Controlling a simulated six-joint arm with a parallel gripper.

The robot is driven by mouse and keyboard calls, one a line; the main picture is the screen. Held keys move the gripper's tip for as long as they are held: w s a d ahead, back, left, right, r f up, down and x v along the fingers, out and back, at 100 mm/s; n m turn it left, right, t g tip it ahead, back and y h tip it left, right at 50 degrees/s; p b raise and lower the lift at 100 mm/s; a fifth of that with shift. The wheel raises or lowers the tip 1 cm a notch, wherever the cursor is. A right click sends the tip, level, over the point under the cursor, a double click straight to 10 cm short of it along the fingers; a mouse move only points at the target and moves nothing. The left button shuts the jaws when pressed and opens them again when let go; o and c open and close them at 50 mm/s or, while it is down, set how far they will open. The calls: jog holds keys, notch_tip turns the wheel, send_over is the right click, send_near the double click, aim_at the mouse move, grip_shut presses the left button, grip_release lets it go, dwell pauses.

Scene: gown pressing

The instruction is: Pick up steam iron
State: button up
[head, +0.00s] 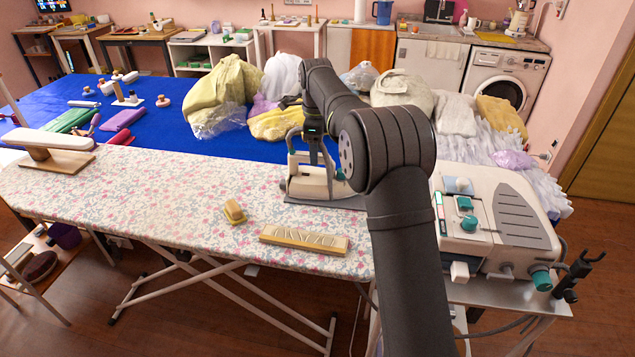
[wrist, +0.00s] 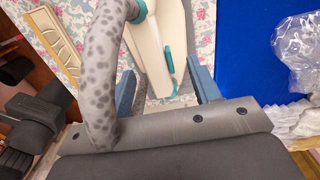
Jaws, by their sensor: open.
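The steam iron (head: 305,182), cream with teal parts, rests on a dark plate (head: 350,203) at the back edge of the floral ironing board (head: 150,205). My gripper (head: 318,155) points down at the iron, with its lower part close to the handle. In the wrist view, my gripper (wrist: 163,78) has its two blue fingers spread apart, with the iron's cream body (wrist: 150,45) beyond and between them. A grey speckled curved tube (wrist: 100,75) runs from the iron past the left finger. Whether the fingers touch the iron I cannot tell.
A steam station (head: 500,215) stands right of the board. A wooden brush (head: 235,211) and a pale wooden block (head: 305,239) lie on the board. A small sleeve board (head: 55,145) stands at left. Piled garments (head: 225,95) lie on the blue table behind. The board's middle left is clear.

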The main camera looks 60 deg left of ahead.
aim_at(326, 170)
jog(key=f, duration=0.5)
jog(key=shift+w+d+f, duration=0.1)
jog(key=shift+d, duration=0.1)
grip_shut()
dwell(1.2)
